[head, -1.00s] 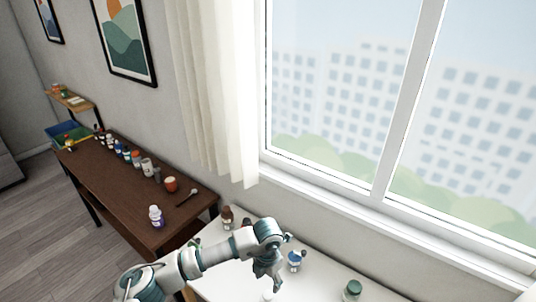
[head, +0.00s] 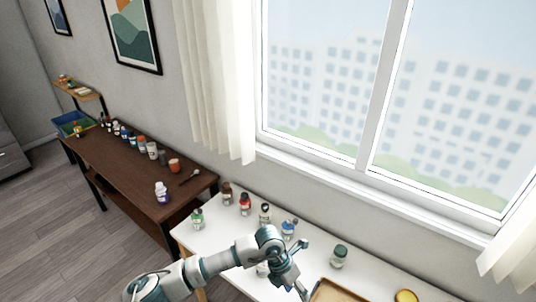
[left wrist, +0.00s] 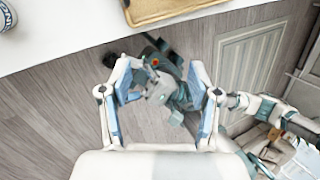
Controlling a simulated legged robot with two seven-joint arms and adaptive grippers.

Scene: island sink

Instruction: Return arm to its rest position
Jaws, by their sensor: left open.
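My left arm comes in from the lower left in the head view. Its gripper (head: 302,268) is over the white table, with its two fingers spread and nothing between them. In the left wrist view, the open fingers (left wrist: 160,68) point over the floor just off the table edge. Parts of my own body show beyond and to the right of them. I cannot make out my right gripper in either view.
The white table (head: 220,283) holds several bottles, including a green-capped jar (head: 339,257) and a red-capped bottle (head: 245,204), and a wooden tray (head: 330,292). The brown table (head: 125,172) at the left holds a row of bottles. A window (head: 330,90) stands behind.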

